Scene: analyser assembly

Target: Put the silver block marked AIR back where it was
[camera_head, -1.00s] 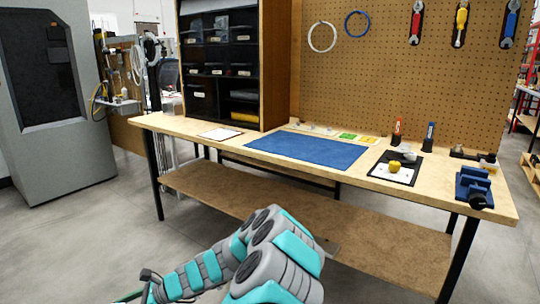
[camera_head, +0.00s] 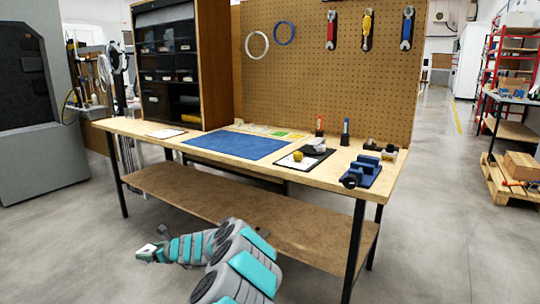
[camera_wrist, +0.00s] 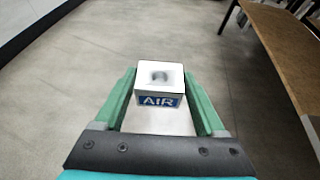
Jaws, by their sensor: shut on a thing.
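The silver block marked AIR (camera_wrist: 160,78) is between the two green fingers of my gripper (camera_wrist: 160,95) in the wrist view. It has a round hole in its top face and a blue AIR label on the side facing the camera. My gripper is shut on it and holds it above bare floor. In the head view my gripper (camera_head: 150,252) is at the lower left, in front of the workbench and apart from it. The block shows there only as a small pale shape.
A pallet (camera_head: 510,185) stands at the right. The floor in front is clear.

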